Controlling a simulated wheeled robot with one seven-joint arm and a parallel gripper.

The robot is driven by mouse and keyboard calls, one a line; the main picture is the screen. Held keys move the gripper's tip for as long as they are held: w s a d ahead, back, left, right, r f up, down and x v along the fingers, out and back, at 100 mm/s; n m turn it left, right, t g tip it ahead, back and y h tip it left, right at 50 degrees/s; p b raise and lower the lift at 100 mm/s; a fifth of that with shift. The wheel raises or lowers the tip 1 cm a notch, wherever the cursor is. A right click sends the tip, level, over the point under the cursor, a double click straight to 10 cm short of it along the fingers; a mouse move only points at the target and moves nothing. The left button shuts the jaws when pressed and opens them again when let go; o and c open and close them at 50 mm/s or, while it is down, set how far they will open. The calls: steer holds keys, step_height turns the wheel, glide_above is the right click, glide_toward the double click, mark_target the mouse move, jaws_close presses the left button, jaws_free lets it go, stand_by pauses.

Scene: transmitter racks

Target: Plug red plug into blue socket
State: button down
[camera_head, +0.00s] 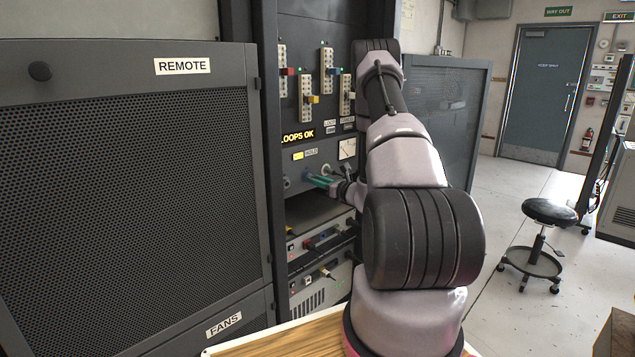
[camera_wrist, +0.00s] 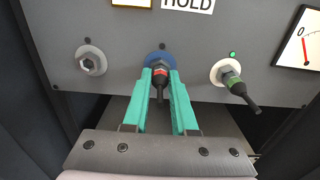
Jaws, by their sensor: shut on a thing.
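My gripper (camera_wrist: 161,75) has two teal fingers, shut on the red plug (camera_wrist: 160,71) from both sides. The plug has a red band and a black tail that hangs toward the camera. It sits in front of the middle of the blue socket (camera_wrist: 157,57), whose blue ring shows behind it and the fingertips. I cannot tell how deep the plug is in the socket. In the head view my gripper (camera_head: 321,181) reaches to the rack panel below the HOLD label, and the plug is too small to make out.
An empty grey socket (camera_wrist: 91,60) is to the left. A green-banded plug (camera_wrist: 235,81) sits in the white-ringed socket to the right, below a lit green lamp (camera_wrist: 233,54). A dial meter (camera_wrist: 303,45) is at far right. A black stool (camera_head: 549,212) stands on open floor.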

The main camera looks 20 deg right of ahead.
steer(key=shift+w, duration=0.1)
steer(key=c, duration=0.6)
jaws_free()
steer(key=shift+c, duration=0.2)
steer(key=v, duration=1)
steer(key=shift+s, duration=0.4)
steer(key=shift+d, duration=0.15)
